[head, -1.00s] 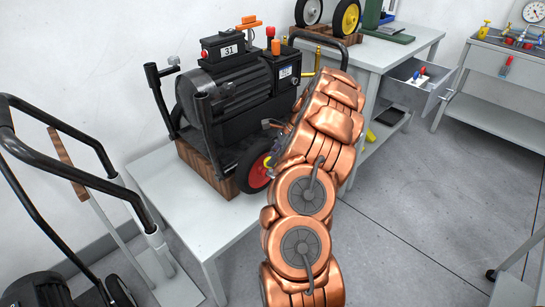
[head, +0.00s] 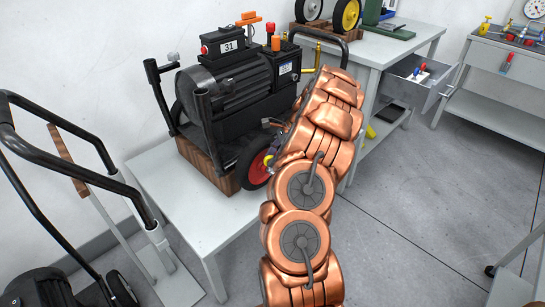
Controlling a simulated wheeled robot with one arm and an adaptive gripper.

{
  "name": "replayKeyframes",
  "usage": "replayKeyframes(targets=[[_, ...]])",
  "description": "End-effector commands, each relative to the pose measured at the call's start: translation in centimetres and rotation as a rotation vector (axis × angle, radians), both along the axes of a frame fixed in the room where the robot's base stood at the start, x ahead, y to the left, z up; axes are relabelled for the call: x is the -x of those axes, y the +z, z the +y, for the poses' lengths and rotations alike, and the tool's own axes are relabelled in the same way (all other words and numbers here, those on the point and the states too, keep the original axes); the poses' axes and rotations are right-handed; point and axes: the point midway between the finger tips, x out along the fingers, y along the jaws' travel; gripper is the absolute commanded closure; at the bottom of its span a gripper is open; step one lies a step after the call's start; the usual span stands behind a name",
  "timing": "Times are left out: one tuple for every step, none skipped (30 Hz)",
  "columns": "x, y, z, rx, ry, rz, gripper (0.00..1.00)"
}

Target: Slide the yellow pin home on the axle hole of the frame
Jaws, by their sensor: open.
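The black pressure washer (head: 232,85), marked 31, stands on wooden blocks on a light grey bench. Its black tubular frame (head: 206,130) has upright bars at the left. A wheel with a black tyre and red hub (head: 254,171) sits at its near lower side. A small yellow spot (head: 268,160) shows at the hub beside my gripper; it may be the yellow pin, but it is too small to be sure. My gripper (head: 271,163) is open close to the hub, mostly hidden behind my copper arm. The axle hole cannot be made out.
The bench (head: 185,200) has bare room left of the wheel. A black-handled cart (head: 75,170) stands at the left. Behind is another bench (head: 408,42) with an open drawer (head: 419,84).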

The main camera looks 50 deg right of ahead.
Motion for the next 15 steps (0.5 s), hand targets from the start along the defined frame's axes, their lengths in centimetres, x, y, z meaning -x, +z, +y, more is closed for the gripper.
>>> replayKeyframes(targets=[[-0.1, 0.0, 0.0, 0.000, -0.001, -0.001, 0.55], [-0.1, 0.0, 0.0, 0.000, -0.001, -0.001, 0.55], [-0.1, 0.0, 0.0, 0.001, -0.001, -0.001, 0.55], [-0.1, 0.0, 0.0, 0.001, -0.001, -0.001, 0.55], [-0.1, 0.0, 0.0, 0.001, -0.001, -0.001, 0.55], [-0.1, 0.0, 0.0, 0.001, -0.001, -0.001, 0.55], [-0.1, 0.1, 0.0, 0.001, -0.001, -0.001, 0.55], [0.0, 0.1, -0.1, 0.001, -0.001, -0.001, 0.55], [0.0, 0.2, -0.1, 0.001, -0.002, -0.002, 0.55], [0.0, 0.4, -0.2, 0.002, -0.001, -0.003, 0.55], [0.1, 0.6, -0.4, 0.003, -0.003, -0.003, 0.55], [0.2, 0.9, -0.6, 0.004, -0.002, -0.004, 0.55], [0.3, 1.2, -0.7, 0.004, -0.004, -0.004, 0.55], [0.4, 1.5, -0.9, 0.005, -0.004, -0.004, 0.55], [0.6, 2.1, -1.2, 0.004, -0.003, -0.004, 0.55]])
